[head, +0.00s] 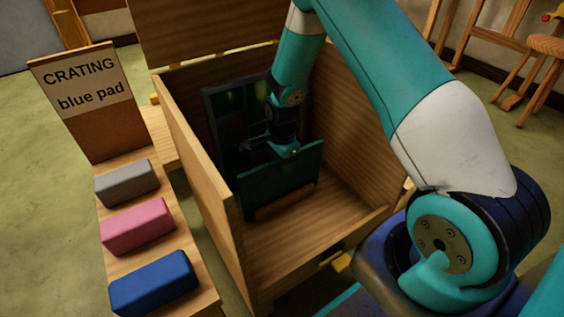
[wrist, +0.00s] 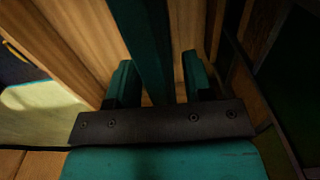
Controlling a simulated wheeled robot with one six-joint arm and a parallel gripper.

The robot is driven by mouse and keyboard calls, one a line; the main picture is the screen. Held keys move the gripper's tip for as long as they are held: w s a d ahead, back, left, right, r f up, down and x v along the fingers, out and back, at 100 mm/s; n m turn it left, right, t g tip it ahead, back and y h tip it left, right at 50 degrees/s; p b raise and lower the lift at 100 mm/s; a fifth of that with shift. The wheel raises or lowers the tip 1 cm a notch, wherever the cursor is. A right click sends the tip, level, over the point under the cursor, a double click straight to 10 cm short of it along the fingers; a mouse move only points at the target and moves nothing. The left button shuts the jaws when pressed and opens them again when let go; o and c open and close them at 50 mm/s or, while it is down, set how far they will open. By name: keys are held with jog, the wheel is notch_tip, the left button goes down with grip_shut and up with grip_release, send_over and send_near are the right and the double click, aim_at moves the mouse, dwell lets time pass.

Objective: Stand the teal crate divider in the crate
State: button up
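The teal crate divider (head: 280,180) is a flat dark-teal board inside the wooden crate (head: 205,180). It stands roughly upright, in front of the dark leaded panel (head: 225,108). A wooden strip (head: 285,203) lies low along its near face. My gripper (head: 284,148) is at the divider's top edge. In the wrist view the divider (wrist: 150,45) runs between the two teal fingers of my gripper (wrist: 158,75). Narrow gaps show beside it, so the fingers look open around it. The divider's lower edge and its seating are hidden.
A sign (head: 85,85) reads "CRATING blue pad". Grey (head: 126,183), pink (head: 137,226) and blue (head: 153,282) pads lie on a bench left of the crate. The crate's near floor (head: 310,232) is bare. Its side walls rise close around my arm. A stool (head: 545,45) stands far right.

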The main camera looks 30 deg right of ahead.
jog(key=s+a+r+n+p, duration=0.1)
jog(key=a+r+n+p, duration=0.2)
jog(key=r, duration=0.9)
jog(key=s+a+r+n+p, duration=0.2)
jog(key=r+p, duration=0.4)
jog(key=r, duration=0.6)
jog(key=s+a+r+n+y+p, duration=0.1)
jog(key=s+a+r+n, duration=0.3)
jog(key=s+r+n, duration=0.3)
jog(key=s+a+r+n+y, duration=0.2)
jog(key=s+a+r+n, duration=0.25)
jog(key=s+n, duration=0.3)
jog(key=s+a+r+n+y+p, duration=0.1)
jog(key=s+a+r+n, duration=0.4)
jog(key=s, duration=0.4)
notch_tip(320, 180, up, 38)
jog(key=p, duration=3.7)
jog(key=shift+w+d+f, duration=0.25)
jog(key=shift+w+d, duration=0.05)
jog(key=shift+w, duration=0.1)
jog(key=shift+n, duration=0.25)
